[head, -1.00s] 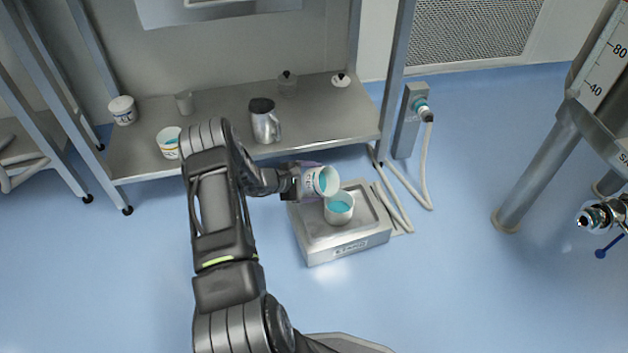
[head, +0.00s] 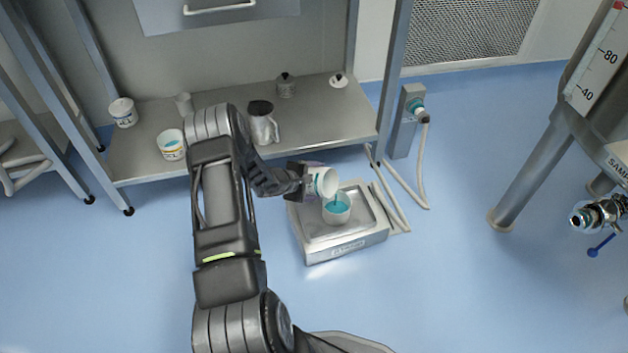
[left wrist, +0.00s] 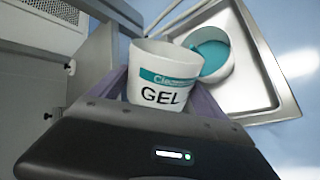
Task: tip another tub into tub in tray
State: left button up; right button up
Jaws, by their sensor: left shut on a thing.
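My left gripper (head: 300,184) is shut on a white tub (head: 322,182) and holds it tilted to the right above the tray. In the left wrist view this tub (left wrist: 160,80) carries a teal band and the word GEL between my fingers. A second white tub (head: 337,213) stands in the metal tray (head: 310,228) with teal gel inside. The held tub's mouth is over its back edge, and teal shows between the two. In the left wrist view the tray tub (left wrist: 211,58) is partly hidden behind the held one. My right gripper is not in view.
Hoses (head: 395,200) lie right of the tray. A metal stand (head: 530,165) is at the right; floor between is clear.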

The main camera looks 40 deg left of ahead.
pick_arm(q)
jog(key=shift+w+d+r+m+g+y+b, duration=0.15)
jog(key=shift+d+r+m+y+b, duration=0.45)
jog(key=shift+b, duration=0.9)
jog(key=shift+w+d+r+m+g+y+b, duration=0.15)
jog(key=shift+d+r+m+y+b, duration=0.15)
jog(key=shift+y+b, duration=0.85)
jog(key=shift+s+a+h, duration=0.1)
jog(key=shift+s+h, duration=0.05)
jog(key=shift+h, duration=0.2)
